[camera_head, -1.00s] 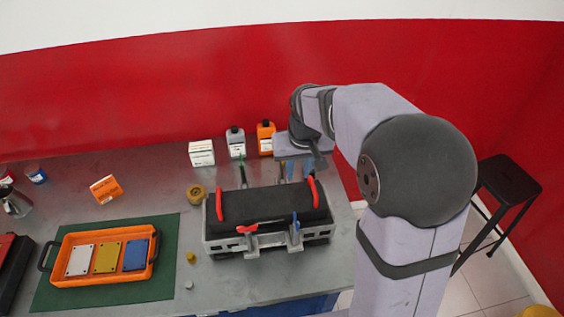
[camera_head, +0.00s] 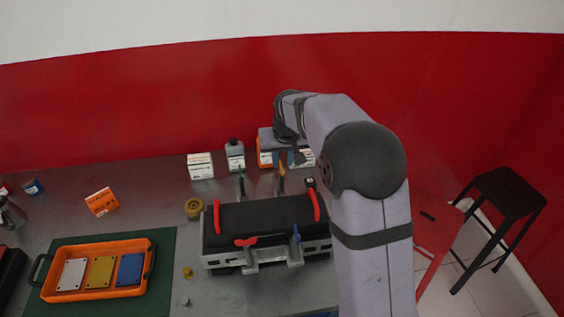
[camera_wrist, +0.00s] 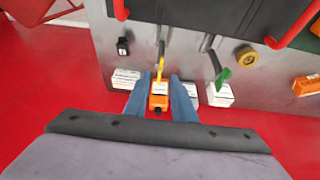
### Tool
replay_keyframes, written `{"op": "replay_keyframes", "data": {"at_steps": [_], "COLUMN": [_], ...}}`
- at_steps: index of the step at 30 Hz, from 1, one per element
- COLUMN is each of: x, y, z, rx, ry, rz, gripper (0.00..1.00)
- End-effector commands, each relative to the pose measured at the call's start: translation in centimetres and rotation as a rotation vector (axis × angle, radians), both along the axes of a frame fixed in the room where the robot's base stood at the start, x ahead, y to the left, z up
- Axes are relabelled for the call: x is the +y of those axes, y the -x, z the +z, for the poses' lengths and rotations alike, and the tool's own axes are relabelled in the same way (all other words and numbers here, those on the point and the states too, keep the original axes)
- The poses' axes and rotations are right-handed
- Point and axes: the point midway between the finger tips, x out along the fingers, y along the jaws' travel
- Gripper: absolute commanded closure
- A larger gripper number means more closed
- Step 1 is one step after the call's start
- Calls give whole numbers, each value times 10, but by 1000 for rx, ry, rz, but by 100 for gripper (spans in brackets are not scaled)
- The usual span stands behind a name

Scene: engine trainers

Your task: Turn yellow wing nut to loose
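The yellow wing nut (camera_head: 282,174) stands upright at the rear edge of the black-topped engine block (camera_head: 259,217). It also shows in the wrist view (camera_wrist: 161,51), in line with the gap between my fingertips. My gripper (camera_wrist: 160,79) is open, with its two blue fingers apart and nothing held between them. The fingertips appear just short of the nut, and I cannot tell whether they touch it. In the head view my gripper (camera_head: 283,158) hangs behind the engine block, partly covered by my arm.
A green wing nut (camera_head: 241,176) stands left of the yellow one. Red (camera_head: 246,241) and blue (camera_head: 296,235) ones are at the block's front. An orange bottle (camera_wrist: 158,99), a grey bottle (camera_head: 235,155) and white boxes (camera_head: 200,166) stand behind. A black item (camera_wrist: 123,46) lies nearby.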

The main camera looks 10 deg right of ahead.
Motion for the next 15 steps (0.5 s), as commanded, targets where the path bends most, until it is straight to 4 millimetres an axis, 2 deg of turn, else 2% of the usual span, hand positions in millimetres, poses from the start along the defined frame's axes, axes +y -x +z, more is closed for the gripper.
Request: {"op": "replay_keyframes", "data": {"at_steps": [7, 15], "x": [0, 0], "y": [-10, -14], "z": [-25, -34], "rx": [2, -1], "ry": [1, 0], "rz": [0, 0], "gripper": [77, 77]}}
